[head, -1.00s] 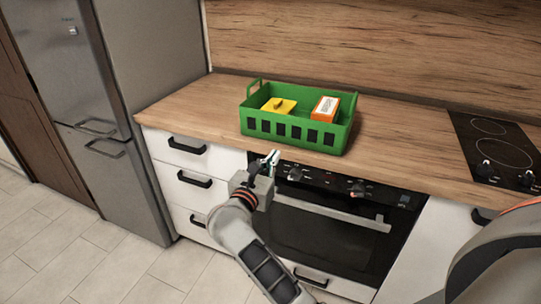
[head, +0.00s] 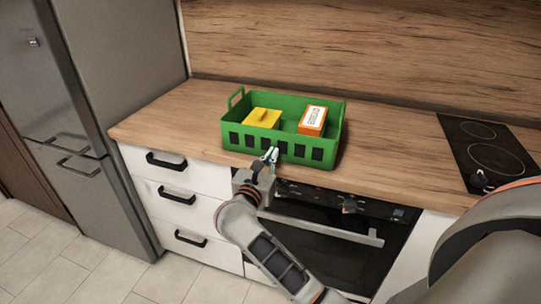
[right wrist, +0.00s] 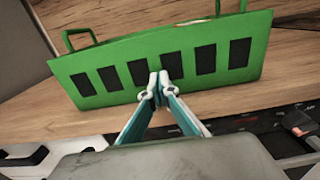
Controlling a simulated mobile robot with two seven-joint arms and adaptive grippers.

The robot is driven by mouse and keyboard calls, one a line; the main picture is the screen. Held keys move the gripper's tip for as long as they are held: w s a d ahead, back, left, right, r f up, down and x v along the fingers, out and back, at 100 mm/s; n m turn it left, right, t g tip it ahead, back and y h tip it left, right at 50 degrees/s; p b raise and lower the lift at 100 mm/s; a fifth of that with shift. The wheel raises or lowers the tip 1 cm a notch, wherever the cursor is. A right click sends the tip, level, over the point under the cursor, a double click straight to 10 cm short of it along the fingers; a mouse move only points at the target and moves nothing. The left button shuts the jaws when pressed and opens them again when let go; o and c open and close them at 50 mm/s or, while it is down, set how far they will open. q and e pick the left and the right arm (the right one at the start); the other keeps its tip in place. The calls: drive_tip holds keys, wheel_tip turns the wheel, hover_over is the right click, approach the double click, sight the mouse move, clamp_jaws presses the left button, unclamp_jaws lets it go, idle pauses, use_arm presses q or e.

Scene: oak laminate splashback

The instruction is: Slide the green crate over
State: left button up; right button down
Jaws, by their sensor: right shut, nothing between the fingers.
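The green crate (head: 331,152) stands on the wooden counter, with slots along its front wall and a raised handle at its left end. It holds a yellow box (head: 262,118) and an orange and white box (head: 312,120). My right gripper (head: 270,155) is shut and empty, its tips at the middle of the crate's front wall. In the right wrist view the crate's front wall (right wrist: 190,40) fills the upper part, and the gripper's closed tips (right wrist: 158,85) overlap its lower edge. I cannot tell whether they touch. My left gripper is not in view.
The counter (head: 165,120) has free room left of the crate and to its right up to the black hob (head: 490,150). A wooden splashback (head: 370,50) rises behind. An oven (head: 320,235) and white drawers (head: 180,200) are below the counter.

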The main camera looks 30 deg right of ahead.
drive_tip(key=shift+w+d, duration=0.2)
drive_tip(key=shift+d, duration=0.1)
drive_tip(key=b+x, duration=0.2)
drive_tip(key=x, duration=0.4)
drive_tip(key=shift+w+d+f, duration=0.15)
drive_tip(key=shift+w, duration=0.05)
drive_tip(key=shift+w+d, duration=0.15)
drive_tip(key=shift+d, duration=0.05)
drive_tip(key=shift+a, duration=0.1)
